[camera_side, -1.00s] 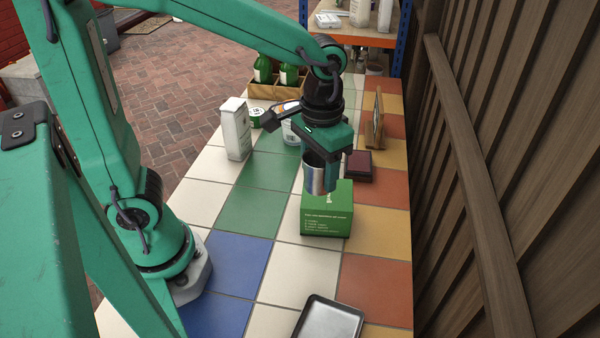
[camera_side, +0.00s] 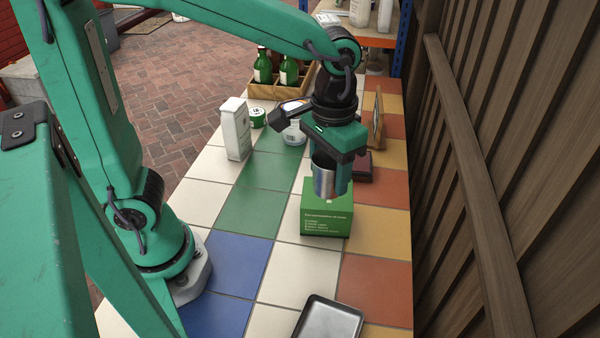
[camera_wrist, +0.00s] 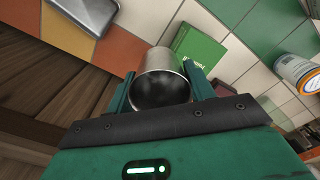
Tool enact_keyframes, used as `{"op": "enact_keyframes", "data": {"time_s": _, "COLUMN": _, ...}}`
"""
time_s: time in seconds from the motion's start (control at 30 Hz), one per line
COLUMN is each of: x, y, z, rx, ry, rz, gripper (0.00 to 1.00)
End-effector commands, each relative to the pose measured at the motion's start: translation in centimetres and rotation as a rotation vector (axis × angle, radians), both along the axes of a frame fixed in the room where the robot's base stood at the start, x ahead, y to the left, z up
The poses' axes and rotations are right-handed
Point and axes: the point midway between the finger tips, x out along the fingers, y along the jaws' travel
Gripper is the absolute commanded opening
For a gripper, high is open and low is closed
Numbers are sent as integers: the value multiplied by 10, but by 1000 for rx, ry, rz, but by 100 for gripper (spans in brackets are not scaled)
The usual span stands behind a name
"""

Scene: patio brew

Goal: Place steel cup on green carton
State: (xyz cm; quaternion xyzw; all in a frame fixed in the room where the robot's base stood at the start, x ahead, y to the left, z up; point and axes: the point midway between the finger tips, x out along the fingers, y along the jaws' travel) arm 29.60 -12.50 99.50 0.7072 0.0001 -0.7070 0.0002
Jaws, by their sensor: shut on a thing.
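The steel cup (camera_side: 324,178) is upright between the fingers of my gripper (camera_side: 335,182), which is shut on it. In the side view it overlaps the top of the green carton (camera_side: 328,218), which stands on the tiled table. Whether the cup's base touches the carton cannot be told. In the wrist view the cup (camera_wrist: 160,82) sits between both fingers of my gripper (camera_wrist: 160,92), its open mouth towards the camera. The green carton (camera_wrist: 197,47) shows just beyond it, partly hidden by the cup and a finger.
A metal tray (camera_side: 328,320) lies at the table's front. A white carton (camera_side: 235,130), a green tin (camera_side: 257,117), a white-labelled container (camera_side: 293,132) and a wooden crate (camera_side: 262,92) with green bottles stand farther back. A dark red box (camera_side: 363,168) is behind the carton.

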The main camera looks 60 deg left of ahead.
Motion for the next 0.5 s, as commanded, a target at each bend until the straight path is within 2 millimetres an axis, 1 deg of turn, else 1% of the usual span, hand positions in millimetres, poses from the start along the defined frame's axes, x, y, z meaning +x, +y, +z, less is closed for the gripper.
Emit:
{"op": "enact_keyframes", "data": {"time_s": 0.03, "x": 6, "y": 7, "z": -6, "rx": 1, "ry": 3, "rz": 6, "gripper": 31}}
{"op": "enact_keyframes", "data": {"time_s": 0.3, "x": 34, "y": 41, "z": -32, "rx": 1, "ry": 3, "rz": 6, "gripper": 31}}
{"op": "enact_keyframes", "data": {"time_s": 0.5, "x": 51, "y": 61, "z": -48, "rx": 0, "ry": 2, "rz": 3, "gripper": 31}}
